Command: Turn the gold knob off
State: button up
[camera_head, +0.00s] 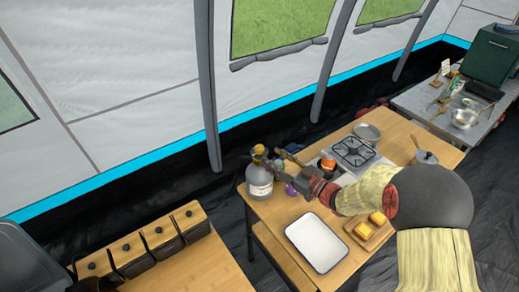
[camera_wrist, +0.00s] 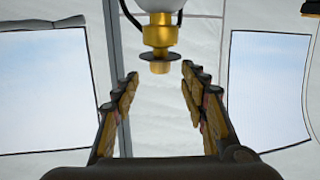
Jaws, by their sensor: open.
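A grey gas canister (camera_head: 260,182) with a pale label stands at the left corner of the wooden table. Its gold knob (camera_head: 259,150) is on top. In the wrist view the gold knob (camera_wrist: 160,67) hangs below a dark disc and the gold valve body (camera_wrist: 160,37), with the canister's pale end at the top edge, so this view looks upside down. My gripper (camera_head: 277,168) is beside the canister top, on its right. In the wrist view my gripper (camera_wrist: 160,78) is open, its fingers either side of the knob in the picture. I see no contact.
The wooden table (camera_head: 277,211) also holds a white tray (camera_head: 317,242), a stove (camera_head: 354,152), a pan (camera_head: 367,131), a pot (camera_head: 426,158) and a board with yellow blocks (camera_head: 368,229). An orange-topped jar (camera_head: 328,161) and a purple item (camera_head: 290,190) are near my gripper.

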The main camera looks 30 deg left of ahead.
aim_at(263, 151)
jog(key=b+x, duration=0.1)
jog(key=x, duration=0.6)
jog(key=shift+w+a, duration=0.1)
jog(key=shift+a, duration=0.15)
grip_shut()
dwell(0.3)
